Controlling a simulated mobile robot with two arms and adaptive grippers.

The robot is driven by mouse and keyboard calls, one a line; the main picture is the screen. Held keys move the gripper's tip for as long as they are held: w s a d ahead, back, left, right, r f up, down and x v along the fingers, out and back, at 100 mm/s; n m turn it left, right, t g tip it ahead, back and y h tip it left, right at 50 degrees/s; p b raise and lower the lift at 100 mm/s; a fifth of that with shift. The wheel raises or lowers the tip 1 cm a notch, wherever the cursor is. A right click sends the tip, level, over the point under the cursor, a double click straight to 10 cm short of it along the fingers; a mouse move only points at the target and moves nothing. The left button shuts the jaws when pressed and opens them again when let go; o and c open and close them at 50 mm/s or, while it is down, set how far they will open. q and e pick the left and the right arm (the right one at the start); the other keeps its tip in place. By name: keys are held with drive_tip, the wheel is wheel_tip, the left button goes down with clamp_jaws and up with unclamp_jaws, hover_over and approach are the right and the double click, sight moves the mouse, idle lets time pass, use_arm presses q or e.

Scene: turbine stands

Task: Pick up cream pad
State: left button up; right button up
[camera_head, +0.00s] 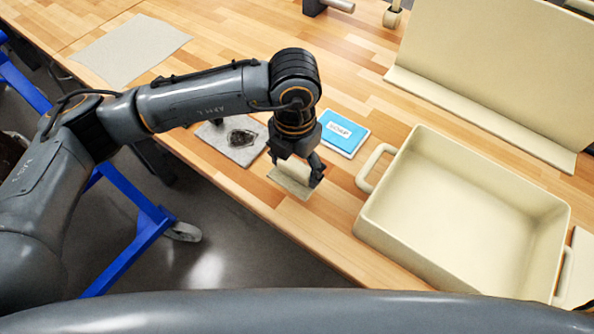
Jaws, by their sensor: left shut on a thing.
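The cream pad (292,172) is a small pale piece at the table's front edge, left of the large cream tray. My left gripper (296,174) reaches down from above and is shut on the pad, with a finger on either side. The gripper partly hides the pad. A flat tan piece (288,186) shows just beneath it; I cannot tell whether the pad touches it. My right gripper is not in view.
A blue-and-white soap packet (343,132) lies behind the gripper. A grey mat (232,148) with a dark lump (240,137) lies to the left. The cream tray (403,254) has raised walls and handles. A large cream sheet (130,47) lies far left.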

use_arm(q)
drive_tip(key=s+a+r+b, duration=0.3)
drive_tip(key=s+a+r, duration=0.4)
drive_tip(key=s+r, duration=0.2)
drive_tip(key=shift+s+b, duration=0.3)
drive_tip(key=shift+s, duration=0.9)
drive_tip(key=o, duration=0.5)
drive_tip(key=c, duration=0.3)
drive_tip(key=shift+f, duration=0.1)
drive_tip(key=shift+c, duration=0.2)
